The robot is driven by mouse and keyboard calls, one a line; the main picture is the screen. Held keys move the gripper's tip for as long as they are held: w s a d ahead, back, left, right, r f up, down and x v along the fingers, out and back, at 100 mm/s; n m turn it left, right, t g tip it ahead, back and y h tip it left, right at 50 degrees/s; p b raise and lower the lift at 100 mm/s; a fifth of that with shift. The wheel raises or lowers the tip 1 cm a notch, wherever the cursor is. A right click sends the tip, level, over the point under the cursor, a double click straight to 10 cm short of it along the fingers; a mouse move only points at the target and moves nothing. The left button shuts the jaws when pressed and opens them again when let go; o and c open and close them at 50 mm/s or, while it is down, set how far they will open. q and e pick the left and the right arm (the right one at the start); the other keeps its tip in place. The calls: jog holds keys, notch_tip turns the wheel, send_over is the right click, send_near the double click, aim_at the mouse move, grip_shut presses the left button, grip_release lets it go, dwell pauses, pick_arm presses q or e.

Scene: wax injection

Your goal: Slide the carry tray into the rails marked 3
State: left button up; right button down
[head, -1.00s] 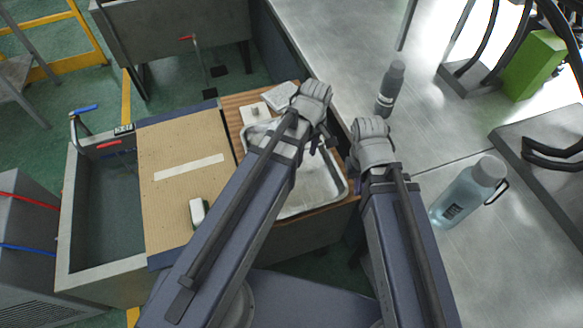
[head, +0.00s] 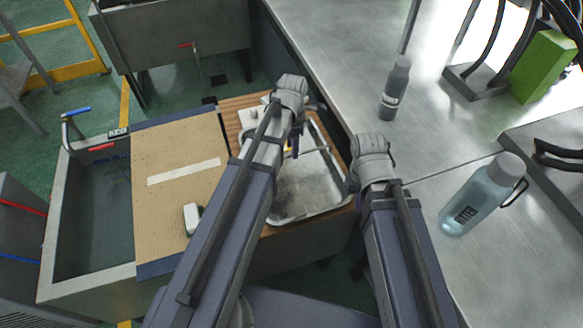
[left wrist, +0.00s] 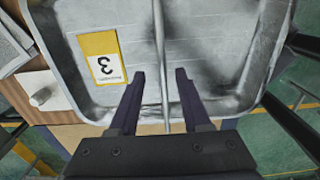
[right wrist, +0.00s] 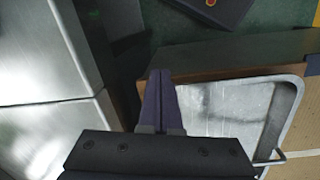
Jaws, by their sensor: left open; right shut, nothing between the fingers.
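The carry tray (head: 305,190) is a shallow, worn metal tray on a wooden surface (head: 232,112) in the middle of the head view. A thin bar (left wrist: 159,45) spans it, and a yellow-and-white label marked 3 (left wrist: 104,62) lies in it. My left gripper (head: 292,150) is over the tray; in the left wrist view its open fingers (left wrist: 160,74) stand either side of the bar, with no clear contact. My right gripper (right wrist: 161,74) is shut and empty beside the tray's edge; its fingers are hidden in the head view. I cannot identify rails marked 3.
A cardboard-topped surface (head: 175,200) with a white object (head: 192,217) lies left of the tray. A grey open bin (head: 88,230) stands further left. The metal table (head: 350,60) at right holds a grey bottle (head: 395,90) and a blue bottle (head: 480,195).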

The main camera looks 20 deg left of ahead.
aim_at(292, 170)
pick_arm(q)
jog(key=shift+s+f+b, duration=0.15)
jog(key=shift+f+b, duration=1.6)
jog(key=shift+f, duration=0.15)
jog(key=shift+s+f+b, duration=0.1)
jog(key=shift+f+b, duration=1.65)
jog(key=shift+f, duration=0.15)
jog(key=shift+r, duration=0.1)
jog(key=shift+c, duration=0.4)
grip_shut()
